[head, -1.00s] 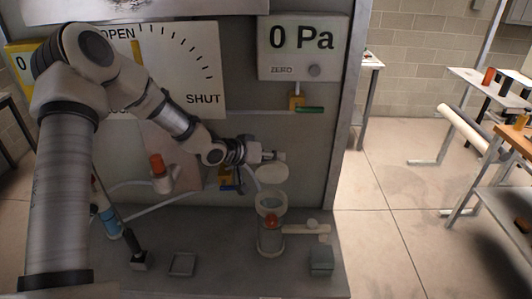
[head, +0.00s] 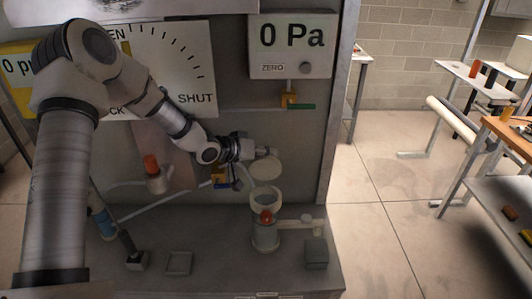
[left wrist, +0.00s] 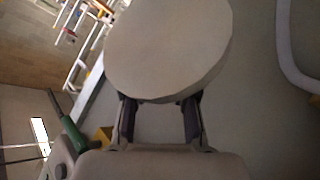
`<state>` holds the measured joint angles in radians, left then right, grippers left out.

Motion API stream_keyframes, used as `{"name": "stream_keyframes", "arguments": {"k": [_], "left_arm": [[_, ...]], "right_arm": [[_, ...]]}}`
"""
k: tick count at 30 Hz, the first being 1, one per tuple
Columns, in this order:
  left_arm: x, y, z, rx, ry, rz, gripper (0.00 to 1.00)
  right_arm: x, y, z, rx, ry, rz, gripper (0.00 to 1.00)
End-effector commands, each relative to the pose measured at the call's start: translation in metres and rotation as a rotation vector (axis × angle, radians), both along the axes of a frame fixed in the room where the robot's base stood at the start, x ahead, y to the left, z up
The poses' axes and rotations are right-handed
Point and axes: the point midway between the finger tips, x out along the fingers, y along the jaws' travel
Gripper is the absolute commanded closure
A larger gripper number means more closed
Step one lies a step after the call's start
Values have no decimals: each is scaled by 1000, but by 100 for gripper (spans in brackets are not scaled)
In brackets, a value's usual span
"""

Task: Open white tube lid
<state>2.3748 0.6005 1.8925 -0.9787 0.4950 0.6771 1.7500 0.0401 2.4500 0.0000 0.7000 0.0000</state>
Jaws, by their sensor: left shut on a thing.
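The white tube (head: 264,230) stands upright on the bench top, with its round mouth uncovered and a red-orange knob (head: 266,216) on its front. The white round lid (head: 266,170) is above and apart from the mouth, just below my left gripper (head: 264,153). In the left wrist view, the lid (left wrist: 168,45) fills the upper middle, and my left gripper (left wrist: 160,105) is shut on its near edge. The fingertips are partly hidden by the lid. My right gripper does not show.
A panel with a "0 Pa" display (head: 292,38) and a large dial (head: 185,60) stands behind.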

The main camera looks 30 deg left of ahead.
Motion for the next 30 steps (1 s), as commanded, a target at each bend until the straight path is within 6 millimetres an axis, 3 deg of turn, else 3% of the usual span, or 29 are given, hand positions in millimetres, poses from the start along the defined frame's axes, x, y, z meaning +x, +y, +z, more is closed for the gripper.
{"name": "stream_keyframes", "arguments": {"k": [1, 24, 25, 26, 27, 30], "left_arm": [[-3, 1, -9, 3, 19, 1, 100], [-4, 0, -10, 3, 20, -1, 100], [-4, 0, -10, 3, 20, -1, 67], [-4, 0, -10, 3, 20, -1, 56], [-4, 0, -10, 2, 19, -1, 49], [-3, 0, -8, 1, 17, -1, 49]], "right_arm": [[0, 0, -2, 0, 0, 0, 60], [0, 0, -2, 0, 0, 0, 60], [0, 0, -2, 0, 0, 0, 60], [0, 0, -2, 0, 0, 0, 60], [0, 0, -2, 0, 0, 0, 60], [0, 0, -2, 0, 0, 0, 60]]}}
